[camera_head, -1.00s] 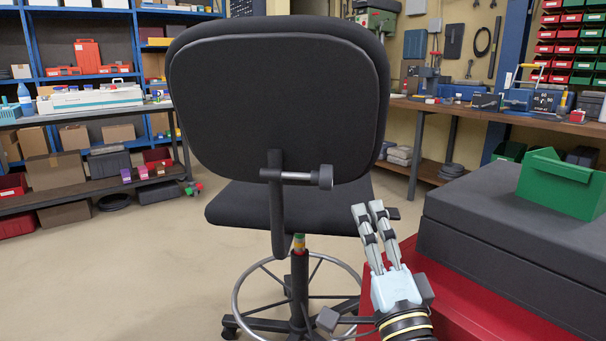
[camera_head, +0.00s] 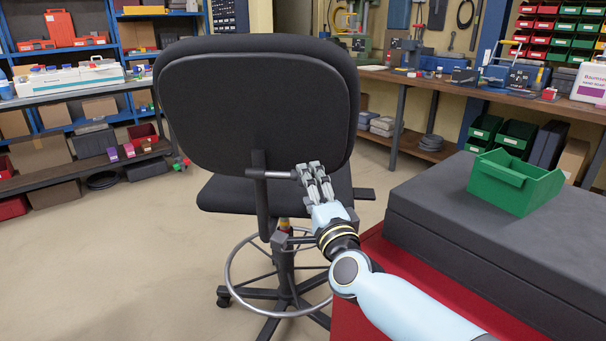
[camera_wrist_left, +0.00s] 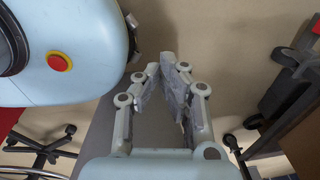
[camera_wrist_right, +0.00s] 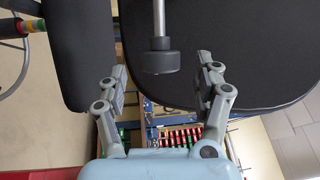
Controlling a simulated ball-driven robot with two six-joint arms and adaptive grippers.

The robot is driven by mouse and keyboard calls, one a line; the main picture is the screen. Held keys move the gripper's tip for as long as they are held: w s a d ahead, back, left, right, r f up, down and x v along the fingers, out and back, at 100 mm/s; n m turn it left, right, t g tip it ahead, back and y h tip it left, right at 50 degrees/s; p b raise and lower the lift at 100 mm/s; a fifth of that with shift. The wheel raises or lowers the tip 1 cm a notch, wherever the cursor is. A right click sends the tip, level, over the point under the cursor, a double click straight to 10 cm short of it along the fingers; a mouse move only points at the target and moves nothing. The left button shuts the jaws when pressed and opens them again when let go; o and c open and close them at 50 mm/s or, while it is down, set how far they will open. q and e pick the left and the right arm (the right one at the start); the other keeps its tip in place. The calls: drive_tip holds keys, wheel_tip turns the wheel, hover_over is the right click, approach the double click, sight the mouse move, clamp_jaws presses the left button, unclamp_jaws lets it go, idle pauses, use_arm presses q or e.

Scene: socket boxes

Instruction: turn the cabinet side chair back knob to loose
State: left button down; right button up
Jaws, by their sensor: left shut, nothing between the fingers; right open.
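The black office chair's backrest (camera_head: 255,110) fills the middle of the head view, seen from behind. The chair back knob (camera_wrist_right: 160,61) is a dark cylinder on the end of a metal rod.
A red cabinet (camera_head: 372,262) with a dark grey top (camera_head: 440,215) stands right of the chair, with a green bin (camera_head: 515,183) on it. The seat (camera_head: 225,195) and foot ring (camera_head: 232,272) lie below the knob. Floor at left is clear.

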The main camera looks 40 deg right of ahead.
drive_tip(key=x, duration=0.3)
drive_tip(key=shift+w+d+r, duration=0.1)
drive_tip(key=shift+w, duration=0.3)
drive_tip(key=shift+w+d, duration=0.1)
drive_tip(key=shift+w, duration=0.2)
use_arm(q)
drive_tip(key=shift+s+f, duration=0.15)
drive_tip(key=shift+s, duration=0.75)
drive_tip(key=shift+w, duration=0.15)
